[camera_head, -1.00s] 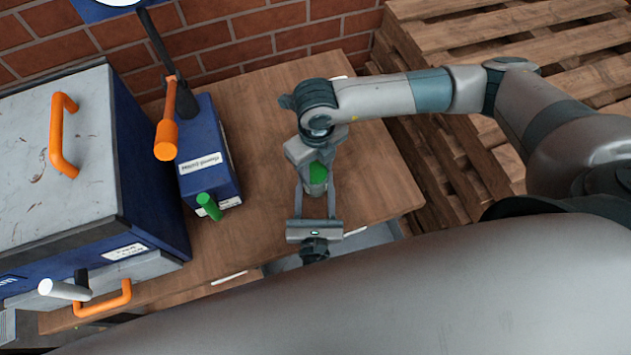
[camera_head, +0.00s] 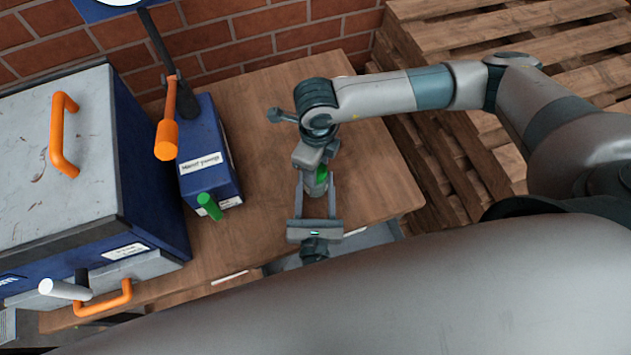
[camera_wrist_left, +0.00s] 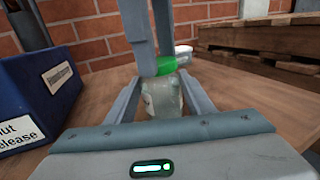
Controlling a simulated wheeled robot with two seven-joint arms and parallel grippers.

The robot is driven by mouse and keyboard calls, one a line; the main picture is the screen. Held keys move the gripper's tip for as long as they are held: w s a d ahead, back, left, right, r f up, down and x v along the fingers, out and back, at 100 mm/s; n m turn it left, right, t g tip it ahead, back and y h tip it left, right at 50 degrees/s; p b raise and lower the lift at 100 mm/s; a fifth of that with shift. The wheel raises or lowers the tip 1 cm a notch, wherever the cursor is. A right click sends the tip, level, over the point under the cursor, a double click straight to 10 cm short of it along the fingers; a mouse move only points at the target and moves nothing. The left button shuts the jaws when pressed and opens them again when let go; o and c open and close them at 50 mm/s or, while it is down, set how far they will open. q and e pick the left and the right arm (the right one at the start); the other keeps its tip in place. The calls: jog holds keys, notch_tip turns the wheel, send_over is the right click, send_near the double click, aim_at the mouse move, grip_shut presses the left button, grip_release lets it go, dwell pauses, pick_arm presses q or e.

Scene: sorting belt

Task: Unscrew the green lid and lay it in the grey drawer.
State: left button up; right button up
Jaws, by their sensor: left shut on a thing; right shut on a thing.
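A small pale, see-through jar (camera_head: 315,190) with a green lid (camera_head: 321,175) stands upright on the wooden table. It also shows in the left wrist view, as the jar (camera_wrist_left: 162,98) under the green lid (camera_wrist_left: 166,66). My left gripper (camera_head: 316,186) is shut around the jar body from the front. My right gripper (camera_head: 317,165) comes from above and is shut on the lid, hiding part of it. The lid sits on the jar; any gap cannot be made out. A grey drawer (camera_head: 374,236) shows below the table's front edge, partly hidden by my left gripper and my body.
A blue box (camera_head: 207,150) with a green knob (camera_head: 209,206) and an orange-handled lever (camera_head: 167,135) stands left of the jar. A large blue-grey machine (camera_head: 60,180) fills the left. Wooden pallets (camera_head: 480,50) stand at right. Table around the jar is mostly clear.

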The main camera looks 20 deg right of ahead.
jog(key=shift+s+a, duration=0.2)
jog(key=shift+a, duration=0.25)
jog(key=o, duration=1.1)
jog(key=shift+o, duration=1.4)
jog(key=shift+d, duration=0.2)
jog(key=shift+w, duration=0.1)
jog(key=shift+r, duration=0.1)
jog(key=shift+d+r, duration=0.1)
jog(key=shift+r, duration=2.3)
